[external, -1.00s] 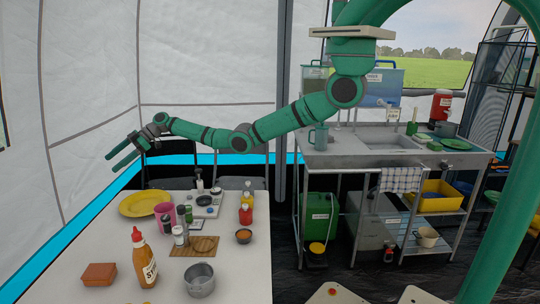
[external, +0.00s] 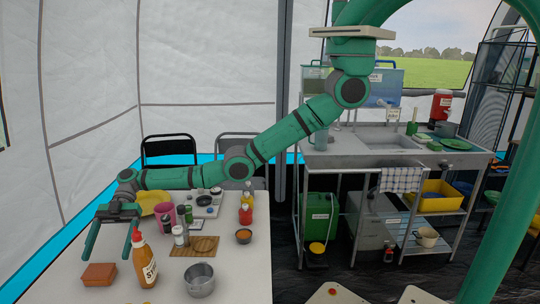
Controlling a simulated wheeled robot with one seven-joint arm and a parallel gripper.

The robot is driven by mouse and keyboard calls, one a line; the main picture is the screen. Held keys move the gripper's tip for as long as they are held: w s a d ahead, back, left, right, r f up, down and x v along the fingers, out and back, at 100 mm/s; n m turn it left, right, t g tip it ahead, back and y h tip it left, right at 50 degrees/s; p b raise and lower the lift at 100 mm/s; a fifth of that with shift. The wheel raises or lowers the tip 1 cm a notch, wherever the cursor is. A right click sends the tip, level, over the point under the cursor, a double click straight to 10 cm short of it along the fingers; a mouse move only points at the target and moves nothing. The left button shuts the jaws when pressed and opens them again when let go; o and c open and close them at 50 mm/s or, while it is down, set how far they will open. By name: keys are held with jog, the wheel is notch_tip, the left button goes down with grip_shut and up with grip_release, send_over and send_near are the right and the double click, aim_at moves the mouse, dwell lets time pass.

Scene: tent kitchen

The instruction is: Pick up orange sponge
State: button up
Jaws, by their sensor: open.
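The orange sponge (external: 99,274) lies flat on the white table near its front left. My gripper (external: 108,259) is open, with its two green fingers pointing down above and behind the sponge. The fingers look spread to about the sponge's width or more, and nothing is between them. The exact height of the fingertips above the sponge is hard to tell. The right finger shows close to the sauce bottle (external: 145,262).
The sauce bottle stands just right of the sponge. A yellow plate (external: 149,199) lies behind, partly hidden by my arm. The table's front left is clear.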

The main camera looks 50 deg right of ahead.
aim_at(99, 268)
jog(key=x, duration=0.5)
jog(key=shift+w+a, duration=0.25)
jog(key=shift+a, duration=0.05)
jog(key=shift+s+a+f, duration=0.3)
jog(key=shift+s+a, duration=0.1)
jog(key=shift+s, duration=0.05)
jog(key=c, duration=1.1)
